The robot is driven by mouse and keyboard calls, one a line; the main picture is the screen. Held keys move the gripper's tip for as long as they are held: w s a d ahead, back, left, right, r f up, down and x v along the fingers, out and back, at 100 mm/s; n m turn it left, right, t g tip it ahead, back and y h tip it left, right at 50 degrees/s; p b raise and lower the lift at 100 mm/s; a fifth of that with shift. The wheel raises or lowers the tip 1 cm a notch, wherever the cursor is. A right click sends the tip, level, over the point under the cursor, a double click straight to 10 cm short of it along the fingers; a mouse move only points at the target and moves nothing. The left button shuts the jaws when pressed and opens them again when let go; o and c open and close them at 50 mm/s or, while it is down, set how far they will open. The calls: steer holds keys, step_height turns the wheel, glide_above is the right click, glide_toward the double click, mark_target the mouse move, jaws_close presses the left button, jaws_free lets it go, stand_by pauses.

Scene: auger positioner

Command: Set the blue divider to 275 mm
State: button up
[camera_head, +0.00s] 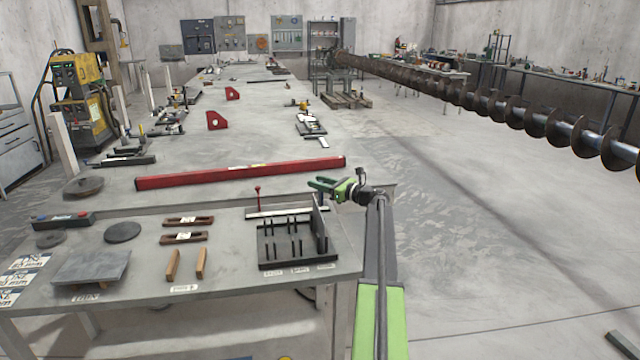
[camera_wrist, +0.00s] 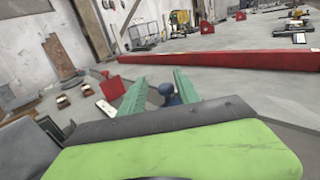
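No blue divider can be made out with certainty in either view. My gripper (camera_head: 324,189) has green fingers and is above the right back corner of the near bench in the head view. In the wrist view the fingers of my gripper (camera_wrist: 160,77) stand apart. A dark blue rounded piece (camera_wrist: 170,95) shows between them near their base; I cannot tell whether it is part of my gripper or a separate thing. A pale scale bar (camera_head: 287,212) with a red-knobbed post lies left of my gripper, behind a black slotted rack (camera_head: 297,256).
A long red beam (camera_head: 240,173) lies beyond the near bench (camera_head: 225,283); it also shows in the wrist view (camera_wrist: 235,60). Two wooden blocks (camera_head: 173,265) and round discs lie on the bench. A long auger (camera_head: 480,98) spans the right.

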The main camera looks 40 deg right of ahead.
steer(key=v, duration=1.7)
steer(key=shift+s, duration=0.15)
